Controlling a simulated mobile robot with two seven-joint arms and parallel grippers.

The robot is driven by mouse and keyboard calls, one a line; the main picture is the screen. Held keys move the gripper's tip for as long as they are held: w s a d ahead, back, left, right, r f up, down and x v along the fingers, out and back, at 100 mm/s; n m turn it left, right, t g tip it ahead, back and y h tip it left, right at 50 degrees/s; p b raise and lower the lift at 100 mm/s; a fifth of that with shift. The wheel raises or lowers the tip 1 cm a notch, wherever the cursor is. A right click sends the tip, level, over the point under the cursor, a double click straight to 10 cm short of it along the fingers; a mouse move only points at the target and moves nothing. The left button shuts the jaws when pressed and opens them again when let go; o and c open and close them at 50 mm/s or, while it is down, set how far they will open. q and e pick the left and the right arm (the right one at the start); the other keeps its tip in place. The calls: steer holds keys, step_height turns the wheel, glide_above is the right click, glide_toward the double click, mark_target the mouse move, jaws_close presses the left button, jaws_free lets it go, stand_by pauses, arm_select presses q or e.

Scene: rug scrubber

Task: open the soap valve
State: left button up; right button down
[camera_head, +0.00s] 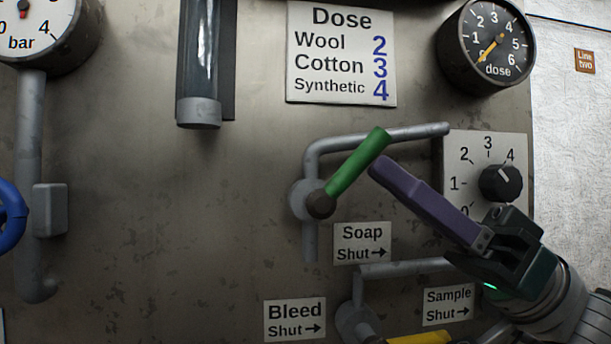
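The soap valve has a green lever handle (359,162) on a dark pivot at the elbow of a grey pipe (318,158). The handle tilts up and to the right from its pivot. Below it is the label "Soap Shut" (362,244) with an arrow to the right. My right gripper (380,170) comes in from the lower right, its purple finger pointing up-left. The fingertip is just right of the handle's upper end; I cannot tell if they touch. Only one finger shows clearly, so the opening is hidden. My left gripper is not in view.
The dose sign (341,54) and dose gauge (487,45) are above. The selector dial plate (457,152) is close behind my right gripper. A yellow handle (420,338) is below, near the Bleed (295,319) and Sample (448,305) labels. A blue wheel (12,216) is at far left.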

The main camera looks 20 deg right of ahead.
mark_target(377, 138)
steer(key=r+g+h+p, duration=0.1)
steer(key=p, duration=0.3)
steer(key=a+r+n+g+h+p, duration=0.1)
steer(key=h+p, duration=0.1)
steer(key=p, duration=0.2)
steer(key=a+r+n+g+h+p, duration=0.1)
steer(key=r+h+p, duration=0.1)
steer(key=p, duration=0.3)
steer(key=shift+w+r+g, duration=0.1)
steer(key=shift+w+g, duration=0.25)
steer(key=shift+g, duration=0.05)
arm_select(q)
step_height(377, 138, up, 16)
steer(key=p, duration=0.1)
steer(key=shift+p, duration=0.3)
arm_select(e)
steer(key=shift+a, duration=0.35)
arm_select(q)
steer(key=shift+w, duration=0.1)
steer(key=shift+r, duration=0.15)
